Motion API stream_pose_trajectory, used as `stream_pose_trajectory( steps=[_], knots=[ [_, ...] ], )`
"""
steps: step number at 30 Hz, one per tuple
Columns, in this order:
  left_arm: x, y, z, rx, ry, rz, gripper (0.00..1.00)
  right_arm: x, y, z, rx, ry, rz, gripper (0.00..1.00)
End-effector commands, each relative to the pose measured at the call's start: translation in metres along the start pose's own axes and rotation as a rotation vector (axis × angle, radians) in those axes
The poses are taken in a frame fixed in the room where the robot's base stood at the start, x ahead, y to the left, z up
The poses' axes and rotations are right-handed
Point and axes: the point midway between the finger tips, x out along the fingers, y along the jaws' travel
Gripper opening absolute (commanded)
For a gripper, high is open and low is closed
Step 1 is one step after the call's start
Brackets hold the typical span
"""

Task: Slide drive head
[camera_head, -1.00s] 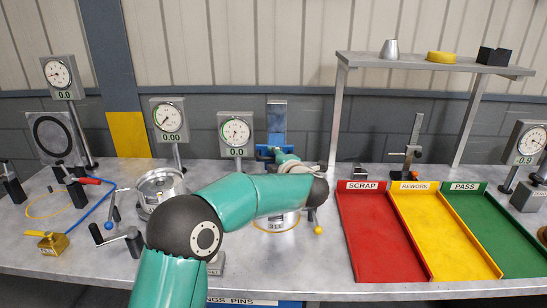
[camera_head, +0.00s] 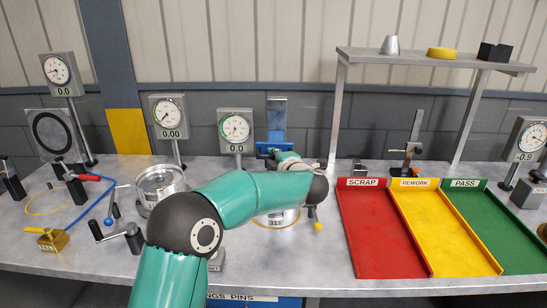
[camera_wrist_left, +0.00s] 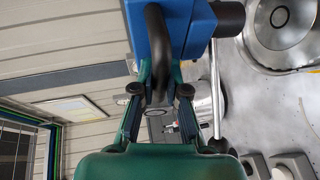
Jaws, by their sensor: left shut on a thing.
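The blue drive head (camera_head: 266,149) sits low on an upright column (camera_head: 277,115) at the back middle of the bench. In the left wrist view the drive head (camera_wrist_left: 183,28) fills the top, with a black curved handle (camera_wrist_left: 155,40) on it. My left gripper (camera_wrist_left: 158,92) is shut on this handle, one finger on each side. In the head view my own arm and wrist hide most of the gripper and part of the drive head. A round metal part (camera_head: 278,217) stands below my wrist, partly covered by the arm. My right gripper is not in view.
Red scrap (camera_head: 385,235), yellow rework (camera_head: 437,235) and green pass (camera_head: 490,230) trays lie to the right. Dial gauges (camera_head: 168,117) stand left of the column. A clutch housing (camera_head: 160,186) sits left of my arm. A shelf (camera_head: 430,62) stands at the back right.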

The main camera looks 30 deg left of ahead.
Motion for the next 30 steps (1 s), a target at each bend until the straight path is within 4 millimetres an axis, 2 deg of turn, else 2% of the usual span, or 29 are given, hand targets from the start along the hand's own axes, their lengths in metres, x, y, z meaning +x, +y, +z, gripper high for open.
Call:
stream_pose_trajectory(
  steps=[1, 10, 13, 22, 23, 27, 30],
  knots=[
    [0.002, -0.015, 0.002, 0.004, 0.000, -0.007, 0.00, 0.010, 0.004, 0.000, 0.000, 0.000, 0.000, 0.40],
    [0.013, -0.071, 0.006, 0.006, 0.001, -0.010, 0.00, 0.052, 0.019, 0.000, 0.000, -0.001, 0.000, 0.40],
    [0.015, -0.078, 0.006, 0.004, 0.001, -0.010, 0.00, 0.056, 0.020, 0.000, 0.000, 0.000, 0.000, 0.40],
    [0.014, -0.078, 0.006, 0.005, 0.001, -0.013, 0.00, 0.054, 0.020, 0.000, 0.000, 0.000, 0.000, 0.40],
    [0.014, -0.078, 0.006, 0.005, 0.001, -0.013, 0.14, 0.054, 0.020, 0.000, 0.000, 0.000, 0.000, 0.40],
    [0.014, -0.077, 0.006, 0.004, 0.001, -0.011, 0.38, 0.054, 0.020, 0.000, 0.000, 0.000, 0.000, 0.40],
    [0.014, -0.075, 0.006, 0.003, 0.001, -0.009, 0.39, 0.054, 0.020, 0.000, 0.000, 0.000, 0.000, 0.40]
  ],
)
